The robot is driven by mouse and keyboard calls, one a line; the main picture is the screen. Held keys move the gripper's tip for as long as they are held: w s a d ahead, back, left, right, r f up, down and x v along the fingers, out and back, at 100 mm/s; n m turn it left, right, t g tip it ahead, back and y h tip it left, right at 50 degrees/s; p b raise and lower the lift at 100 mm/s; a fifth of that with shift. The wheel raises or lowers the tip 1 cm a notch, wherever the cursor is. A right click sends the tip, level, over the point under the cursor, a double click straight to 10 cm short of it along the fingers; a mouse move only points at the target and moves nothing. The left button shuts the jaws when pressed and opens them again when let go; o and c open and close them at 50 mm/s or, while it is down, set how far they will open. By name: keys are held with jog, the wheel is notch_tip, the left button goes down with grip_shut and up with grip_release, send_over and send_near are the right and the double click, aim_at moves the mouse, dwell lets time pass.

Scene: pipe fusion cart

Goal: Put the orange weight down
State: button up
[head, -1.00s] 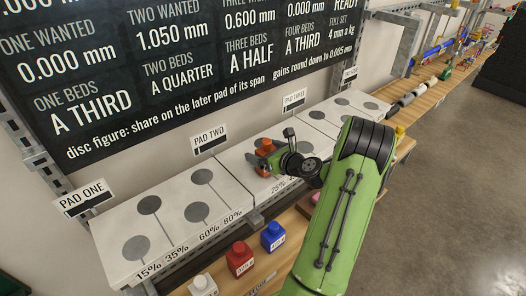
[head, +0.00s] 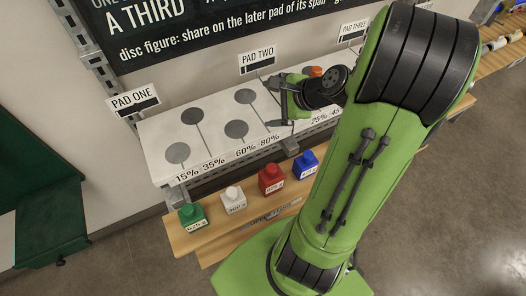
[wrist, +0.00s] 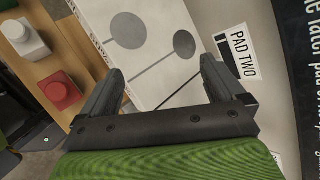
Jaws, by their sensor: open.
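The orange weight (head: 315,71) shows in the head view on the white pad shelf, between the pad two and pad three signs. It is partly hidden behind my wrist, so its base and the disc beneath it cannot be seen. My gripper (head: 274,102) is to the left of it, over the pad two end of the shelf, apart from the weight. In the wrist view my gripper (wrist: 164,85) has its fingers spread with nothing between them. The orange weight is not in the wrist view.
Green (head: 192,216), white (head: 233,200), red (head: 271,180) and blue (head: 307,165) weights stand on the wooden ledge below the pads. The pad one surface (head: 160,133) has bare grey discs. The pad two sign (head: 257,60) stands close behind my gripper.

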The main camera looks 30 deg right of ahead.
jog(key=s+a+r+n+g+h, duration=0.1)
jog(key=s+a+r+n+g, duration=0.25)
jog(key=a+n, duration=0.7)
jog(key=s+a+r+n+h, duration=0.1)
jog(key=s+a+r+n, duration=0.1)
jog(key=s+n, duration=0.3)
jog(key=s+a+r+n+h, duration=0.1)
jog(key=s+a+r+n, duration=0.1)
jog(key=s+n, duration=0.4)
jog(key=shift+s+a+r, duration=0.2)
jog(key=shift+s+a, duration=0.15)
jog(key=shift+s, duration=0.65)
jog(key=shift+s+d, duration=0.1)
